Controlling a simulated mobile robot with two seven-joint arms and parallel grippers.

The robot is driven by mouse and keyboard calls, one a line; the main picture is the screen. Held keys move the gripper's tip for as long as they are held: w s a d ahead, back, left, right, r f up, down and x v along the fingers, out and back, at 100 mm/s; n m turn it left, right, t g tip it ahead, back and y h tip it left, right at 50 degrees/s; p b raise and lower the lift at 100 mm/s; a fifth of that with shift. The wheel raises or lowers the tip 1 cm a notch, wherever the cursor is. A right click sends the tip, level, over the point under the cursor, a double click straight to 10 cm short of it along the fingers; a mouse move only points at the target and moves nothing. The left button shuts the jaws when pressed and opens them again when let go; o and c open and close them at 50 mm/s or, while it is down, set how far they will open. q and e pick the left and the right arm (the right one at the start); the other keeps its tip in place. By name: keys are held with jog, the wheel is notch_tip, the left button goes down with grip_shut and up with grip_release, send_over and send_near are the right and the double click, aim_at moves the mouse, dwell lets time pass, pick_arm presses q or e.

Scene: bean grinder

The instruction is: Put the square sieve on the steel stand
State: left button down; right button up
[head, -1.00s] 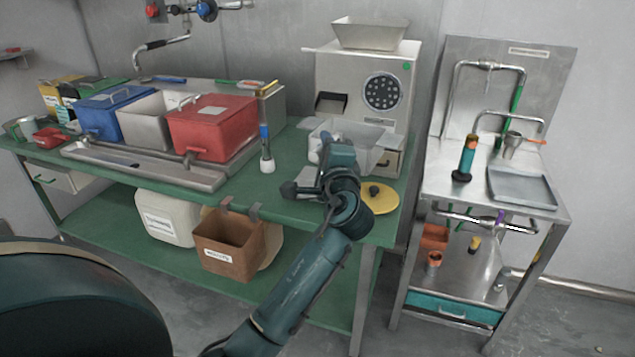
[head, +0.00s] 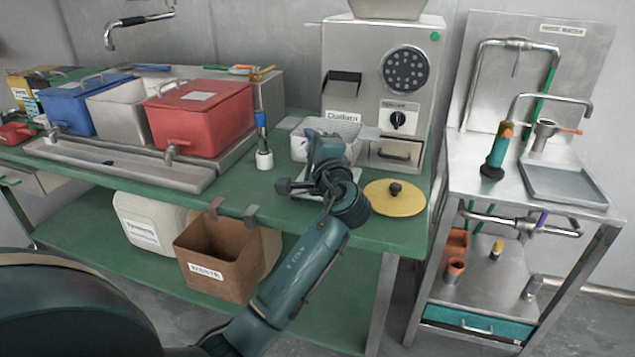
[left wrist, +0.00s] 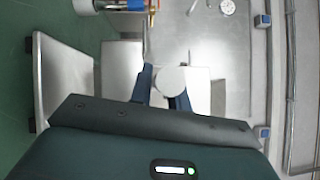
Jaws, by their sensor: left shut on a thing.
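The pale, mesh-like square sieve (head: 343,126) is at the front of the grinder, just behind my left gripper (head: 318,160), which hides part of it. My left gripper is shut; its grip on the sieve is mostly hidden in the head view. In the left wrist view, a pale round part (left wrist: 172,80) shows between its fingers. The steel stand (head: 465,165) is at the right, apart from the sieve. It bears a square shallow tray (head: 566,186), a tamper-like tool (head: 497,152) and a small steel cup (head: 543,133). My right gripper is not in view.
The steel grinder (head: 345,60) stands behind my gripper. A yellow lid (head: 394,199) lies on the green bench (head: 240,188) right of it. A white-based tool (head: 263,150) stands left. Red (head: 205,120) and blue (head: 85,105) bins stand farther left. A gap separates bench and stand.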

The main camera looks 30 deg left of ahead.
pick_arm(q)
notch_tip(320, 180, down, 7)
jog(key=b, duration=0.1)
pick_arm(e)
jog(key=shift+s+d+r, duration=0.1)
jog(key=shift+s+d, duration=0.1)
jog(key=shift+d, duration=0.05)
pick_arm(q)
jog(key=shift+f, duration=0.1)
jog(key=shift+f, duration=0.15)
jog(key=c, duration=1.3)
grip_release()
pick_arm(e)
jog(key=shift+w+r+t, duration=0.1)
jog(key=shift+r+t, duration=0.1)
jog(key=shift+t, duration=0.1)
